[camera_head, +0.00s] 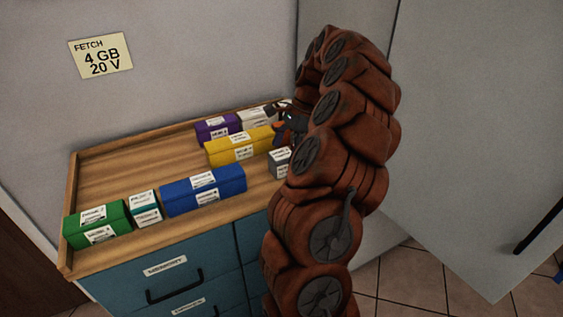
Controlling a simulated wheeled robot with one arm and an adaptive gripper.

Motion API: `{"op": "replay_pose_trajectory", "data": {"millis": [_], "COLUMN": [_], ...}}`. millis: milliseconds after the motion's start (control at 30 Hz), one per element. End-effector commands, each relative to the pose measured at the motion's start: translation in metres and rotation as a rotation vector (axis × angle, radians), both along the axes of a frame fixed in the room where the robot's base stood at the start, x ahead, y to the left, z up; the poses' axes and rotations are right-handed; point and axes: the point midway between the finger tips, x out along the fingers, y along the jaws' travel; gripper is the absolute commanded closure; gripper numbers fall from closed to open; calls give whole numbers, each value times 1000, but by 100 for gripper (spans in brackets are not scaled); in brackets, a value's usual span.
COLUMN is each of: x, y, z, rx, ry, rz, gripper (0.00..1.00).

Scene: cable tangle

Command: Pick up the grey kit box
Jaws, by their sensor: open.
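The grey kit box (278,163) is a small box with a pale label, on the wooden top to the right of the yellow box. My arm hides its right part. My gripper (276,115) is open, at the far right of the wooden top, beyond the grey box in the picture. One finger shows near a whitish box (253,120); whether they touch I cannot tell. My arm hides most of the gripper, and I see nothing held in it.
Purple (217,127), yellow (239,147), blue (203,190), teal-white (145,208) and green (97,224) boxes share the rimmed wooden top (127,172). Its left rear is bare. Below are teal drawers (165,280). A note (100,56) on the wall reads "FETCH 4 GB 20 V".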

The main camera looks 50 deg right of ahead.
Motion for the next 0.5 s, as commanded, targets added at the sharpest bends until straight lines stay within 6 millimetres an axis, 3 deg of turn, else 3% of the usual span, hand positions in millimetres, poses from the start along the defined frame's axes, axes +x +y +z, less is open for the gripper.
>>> {"op": "replay_pose_trajectory", "data": {"millis": [233, 500], "x": [2, 3], "y": [10, 11], "z": [-24, -28], "rx": [4, 2], "ry": [2, 1], "rz": [2, 2], "gripper": [14, 14]}}
